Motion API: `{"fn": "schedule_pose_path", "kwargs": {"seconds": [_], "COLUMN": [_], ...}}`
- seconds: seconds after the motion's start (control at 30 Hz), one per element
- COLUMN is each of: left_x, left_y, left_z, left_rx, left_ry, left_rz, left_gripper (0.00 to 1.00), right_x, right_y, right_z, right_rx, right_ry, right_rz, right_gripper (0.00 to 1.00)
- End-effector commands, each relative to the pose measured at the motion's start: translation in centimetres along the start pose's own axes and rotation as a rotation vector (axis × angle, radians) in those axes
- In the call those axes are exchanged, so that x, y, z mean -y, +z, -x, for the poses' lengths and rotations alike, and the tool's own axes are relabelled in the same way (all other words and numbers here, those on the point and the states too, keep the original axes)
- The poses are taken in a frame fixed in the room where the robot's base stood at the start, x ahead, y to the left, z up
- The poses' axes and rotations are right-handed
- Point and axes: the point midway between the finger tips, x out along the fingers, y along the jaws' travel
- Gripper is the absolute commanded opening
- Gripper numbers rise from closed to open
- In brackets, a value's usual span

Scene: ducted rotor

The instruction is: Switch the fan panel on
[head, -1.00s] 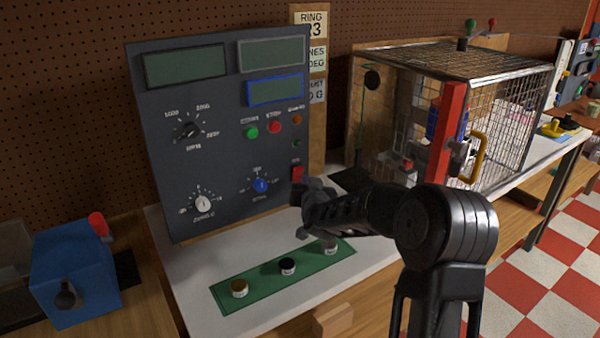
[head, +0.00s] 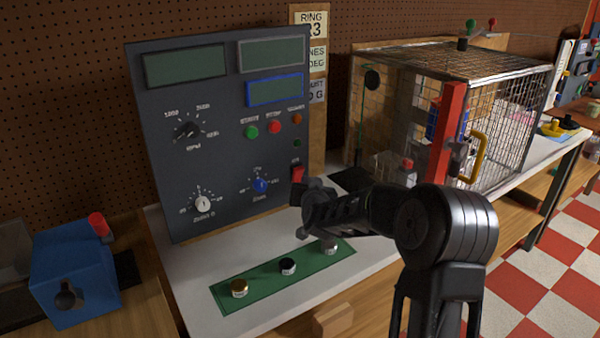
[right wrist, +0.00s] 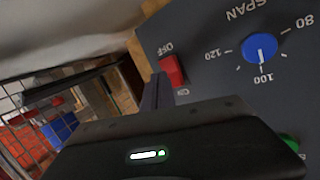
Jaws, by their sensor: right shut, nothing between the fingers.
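The dark grey fan panel (head: 222,110) stands upright on the white bench top, its three displays dark. Its red rocker switch (head: 297,174) is at the panel's lower right edge. The right wrist view also shows the red switch (right wrist: 172,71), with "OFF" printed beside it. My right gripper (head: 300,192) is just in front of and below the switch in the head view. In the right wrist view its closed fingers (right wrist: 157,88) are empty and overlap the switch's edge; I cannot tell whether they touch it. My left gripper is not in view.
Green and red buttons (head: 263,129) and several knobs sit on the panel. A green strip (head: 258,284) with three small capped jars lies below it. A wire cage (head: 510,110) with a red post stands at right. A blue box (head: 75,272) is at left.

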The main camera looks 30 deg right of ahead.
Motion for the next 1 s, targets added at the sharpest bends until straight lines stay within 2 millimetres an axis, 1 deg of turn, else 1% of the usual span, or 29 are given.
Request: {"fn": "schedule_pose_path", "kwargs": {"seconds": [0.4, 1.0], "left_x": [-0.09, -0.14], "left_y": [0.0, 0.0], "left_z": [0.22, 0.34], "left_rx": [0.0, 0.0], "left_ry": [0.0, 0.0], "left_rz": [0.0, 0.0], "left_gripper": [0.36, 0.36], "right_x": [0.45, 0.56], "right_y": [-0.44, -0.63], "right_z": [-0.56, -0.75], "right_rx": [0.0, 0.0], "right_ry": [-0.001, 0.0], "right_rz": [0.001, 0.0], "right_gripper": [0.0, 0.0]}}
